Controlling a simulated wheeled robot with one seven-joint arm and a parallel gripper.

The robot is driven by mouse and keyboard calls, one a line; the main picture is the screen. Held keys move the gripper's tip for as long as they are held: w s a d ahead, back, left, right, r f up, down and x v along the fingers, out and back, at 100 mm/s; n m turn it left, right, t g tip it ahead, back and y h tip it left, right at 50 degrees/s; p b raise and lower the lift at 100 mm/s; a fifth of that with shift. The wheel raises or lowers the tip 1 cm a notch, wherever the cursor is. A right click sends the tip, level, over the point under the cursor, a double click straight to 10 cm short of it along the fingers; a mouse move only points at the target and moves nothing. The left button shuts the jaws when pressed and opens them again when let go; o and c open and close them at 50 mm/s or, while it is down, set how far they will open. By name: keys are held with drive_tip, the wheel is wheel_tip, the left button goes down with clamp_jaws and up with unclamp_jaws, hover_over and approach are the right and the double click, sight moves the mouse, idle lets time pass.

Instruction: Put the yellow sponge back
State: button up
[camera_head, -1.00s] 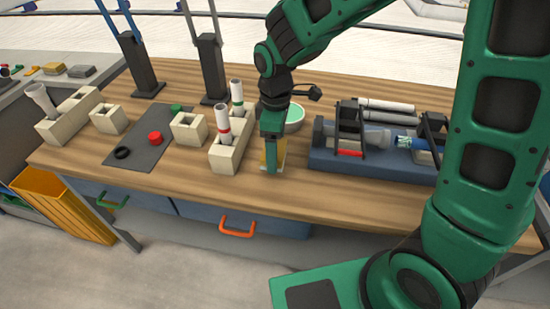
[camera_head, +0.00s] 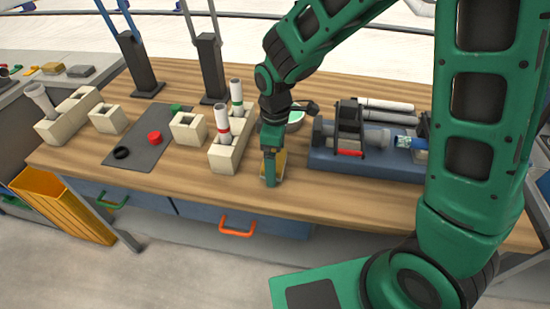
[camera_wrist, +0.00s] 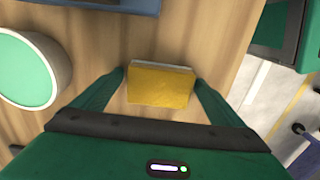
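The yellow sponge (camera_wrist: 158,86) sits between the two fingers of my gripper (camera_wrist: 160,78) in the wrist view. It has a pale layer along its far edge. The fingertips lie against its left and right sides, or very close to them. In the head view my gripper (camera_head: 274,174) points down over the front part of the table, right of the pipe block. The sponge (camera_head: 281,166) shows partly behind a finger there. Its underside is at or close to the tabletop; I cannot tell whether it touches.
A beige block with upright pipes (camera_head: 230,152) stands just left of my gripper. A round green-topped dish (camera_head: 296,116) is behind it. A blue tray with clamps and tubes (camera_head: 330,158) lies to the right. Bare wood (camera_head: 200,185) runs along the front edge.

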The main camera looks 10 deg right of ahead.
wheel_tip(320, 180, up, 12)
drive_tip(key=shift+r, duration=0.15)
idle(0.5)
drive_tip(key=s+d+r+m, duration=0.1)
drive_tip(key=s+d+m, duration=0.3)
drive_tip(key=d, duration=0.6)
drive_tip(key=s+d+r+m, duration=0.25)
drive_tip(key=d+m, duration=0.25)
drive_tip(key=d, duration=0.4)
drive_tip(key=s+d+f+m, duration=0.2)
drive_tip(key=s+d+m, duration=0.9)
drive_tip(key=s, duration=0.4)
drive_tip(key=shift+s, duration=0.25)
